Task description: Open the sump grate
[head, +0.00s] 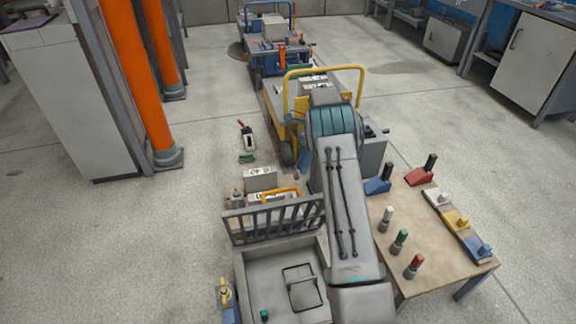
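A dark barred grate (275,221) stands raised, near upright, along the far edge of an open grey sump box (239,268). The box's pale floor shows, with a thin dark rectangular outline like a wire handle (300,287) on it. A small teal piece (264,315) lies at the box's near side. My grey arm crosses the right side of the box and hides part of it. My gripper cannot be made out; the arm's far end is hidden behind its own links.
A table (447,258) at right holds coloured pegs, levers and blocks. Beyond the grate are a block marked with letters (260,180), a yellow-railed cart (289,103) and a blue cart (262,50). Orange pillars (132,60) stand at left.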

